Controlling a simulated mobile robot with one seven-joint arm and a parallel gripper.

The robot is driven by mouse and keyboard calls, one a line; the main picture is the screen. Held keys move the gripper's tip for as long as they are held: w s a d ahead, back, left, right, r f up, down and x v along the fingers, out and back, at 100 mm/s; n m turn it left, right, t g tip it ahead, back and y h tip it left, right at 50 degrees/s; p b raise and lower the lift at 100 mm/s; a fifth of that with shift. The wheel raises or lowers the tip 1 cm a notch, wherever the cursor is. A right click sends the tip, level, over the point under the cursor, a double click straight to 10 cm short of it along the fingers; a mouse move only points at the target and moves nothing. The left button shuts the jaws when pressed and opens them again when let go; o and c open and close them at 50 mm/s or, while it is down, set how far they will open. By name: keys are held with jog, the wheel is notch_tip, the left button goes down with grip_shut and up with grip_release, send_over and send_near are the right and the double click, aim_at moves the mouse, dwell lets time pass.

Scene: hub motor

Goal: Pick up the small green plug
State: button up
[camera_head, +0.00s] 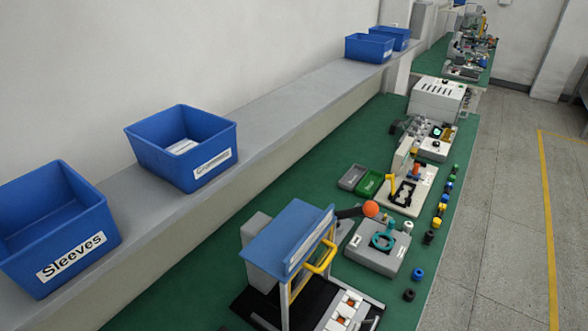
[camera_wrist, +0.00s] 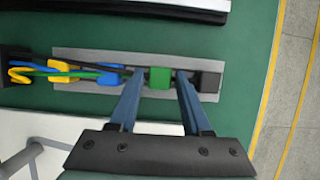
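The small green plug (camera_wrist: 160,80) is a block on a grey strip (camera_wrist: 205,60) in the wrist view. My gripper (camera_wrist: 160,74) is open, with one blue-grey finger to the left of the plug and one to the right. Gaps show between the plug and both fingers, and I cannot tell how far the tips are above the strip. I cannot make out this strip or my gripper in the head view.
Blue plugs (camera_wrist: 110,77), yellow plugs (camera_wrist: 62,72) and cables lie left of the green plug. A black block (camera_wrist: 210,82) is close to the right finger. In the head view, a blue-topped stand (camera_head: 290,240) rises from the green table (camera_head: 300,180).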

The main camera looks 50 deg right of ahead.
grip_shut()
jog(key=shift+r, duration=0.15)
